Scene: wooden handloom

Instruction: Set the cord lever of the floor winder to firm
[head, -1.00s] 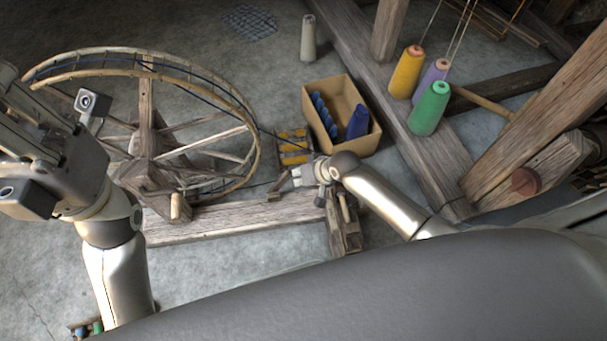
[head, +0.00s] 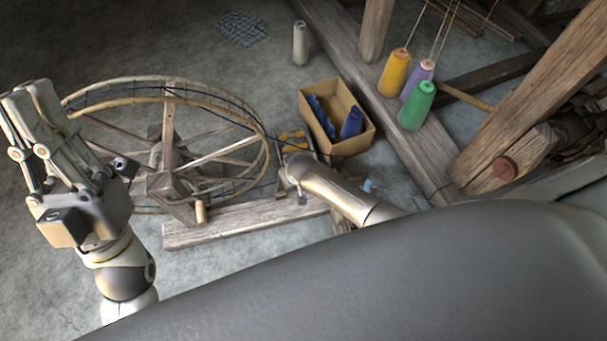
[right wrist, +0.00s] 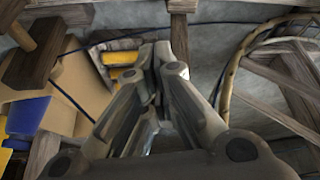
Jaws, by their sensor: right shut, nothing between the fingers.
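The floor winder is a large spoked wooden wheel (head: 265,150) on a long wooden base beam (head: 235,224); its rim also shows in the right wrist view (right wrist: 232,75). I cannot make out the cord lever for certain. My right gripper (right wrist: 157,62) is shut and empty, its fingers pointing at the winder's frame, where a small upright wooden piece (right wrist: 179,32) stands beyond the tips. In the head view my own arm hides most of that hand and the base end below it.
A cardboard box (head: 350,146) with blue cones stands behind my right arm, next to yellow bobbins (head: 292,137). Yellow, purple and green cones (head: 416,106) stand by the loom beam (head: 345,60). A dark cord (right wrist: 100,45) runs near the right gripper.

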